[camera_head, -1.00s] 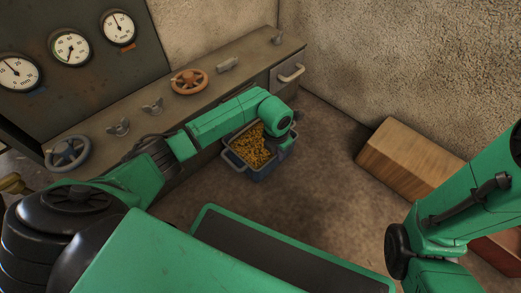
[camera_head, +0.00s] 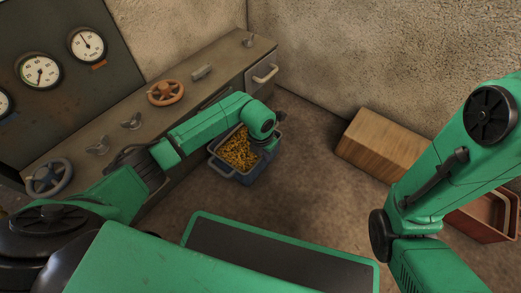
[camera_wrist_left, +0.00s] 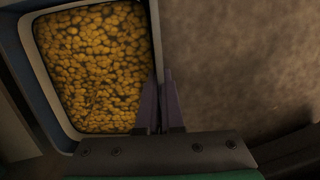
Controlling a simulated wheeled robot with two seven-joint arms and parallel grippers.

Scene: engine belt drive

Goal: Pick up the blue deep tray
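The blue deep tray (camera_head: 262,169), filled with small yellow-brown pieces, is beside the workbench front in the head view. It fills the upper left of the left wrist view, where its pale rim (camera_wrist_left: 27,48) shows. My left gripper (camera_head: 268,146) is at the tray's right side, pointing down, its fingers mostly hidden by the wrist. In the left wrist view the two fingers (camera_wrist_left: 163,98) are close together, one on each side of the rim, and look shut on it. Whether the tray touches the floor is unclear. My right gripper is out of view.
The workbench (camera_head: 215,95) with handwheels and a drawer handle (camera_head: 265,73) stands behind and left of the tray. A wooden box (camera_head: 385,146) and a reddish open bin (camera_head: 487,215) are at the right. Floor between the tray and the wooden box is clear.

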